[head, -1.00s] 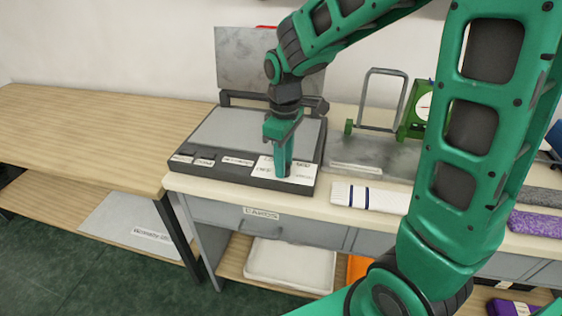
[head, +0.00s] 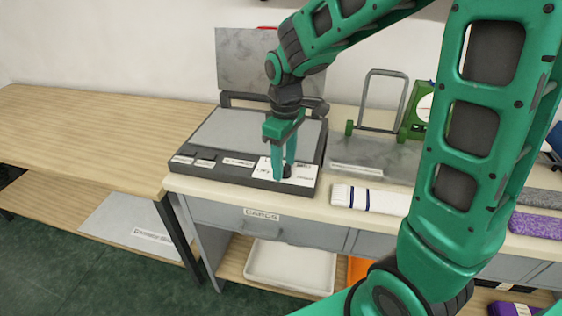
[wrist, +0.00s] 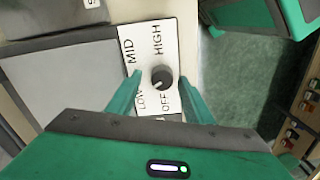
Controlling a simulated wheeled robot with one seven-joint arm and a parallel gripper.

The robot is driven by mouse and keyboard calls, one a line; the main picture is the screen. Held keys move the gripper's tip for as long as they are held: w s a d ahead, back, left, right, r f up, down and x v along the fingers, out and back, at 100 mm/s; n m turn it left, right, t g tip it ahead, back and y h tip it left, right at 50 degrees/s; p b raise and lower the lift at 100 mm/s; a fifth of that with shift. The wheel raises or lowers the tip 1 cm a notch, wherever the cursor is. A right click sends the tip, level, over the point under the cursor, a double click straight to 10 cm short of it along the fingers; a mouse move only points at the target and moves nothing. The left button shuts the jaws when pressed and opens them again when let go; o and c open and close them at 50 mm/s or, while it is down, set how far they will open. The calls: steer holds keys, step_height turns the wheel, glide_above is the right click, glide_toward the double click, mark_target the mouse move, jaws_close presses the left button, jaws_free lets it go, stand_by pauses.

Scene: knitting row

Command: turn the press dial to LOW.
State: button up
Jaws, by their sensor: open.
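The press (head: 240,135) stands on the table with its lid raised. Its black round dial (wrist: 162,77) sits on a white plate (wrist: 154,45) marked OFF, LOW, MID and HIGH, at the front right corner of the press. In the wrist view a pale mark on the dial lies on its lower-left side, towards LOW; its exact setting is hard to tell. My gripper (head: 282,178) is open over the plate. In the wrist view its two fingers (wrist: 164,98) stand on either side of the dial, apart from it, with nothing held.
A folded white piece with blue stripes (head: 368,197) lies right of the press. A green device with a round face (head: 418,110) and a grey metal frame stand behind it. A wooden table (head: 90,130) is clear on the left. A drawer labelled CARDS (head: 262,222) is below.

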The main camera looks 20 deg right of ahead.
mark_target(284, 165)
steer(key=shift+r, duration=0.1)
step_height(284, 165, up, 10)
steer(key=shift+r, duration=0.25)
stand_by(0.5)
steer(key=s+d+f+m, duration=0.3)
steer(key=s+d+m, duration=0.4)
steer(key=s, duration=0.4)
steer(key=s+d+f+m, duration=0.2)
steer(key=s+d+m, duration=0.5)
steer(key=s+d, duration=0.3)
steer(key=shift+s+f, duration=0.4)
steer(key=shift+s, duration=0.8)
steer(key=shift+d, duration=0.1)
steer(key=shift+c, duration=0.6)
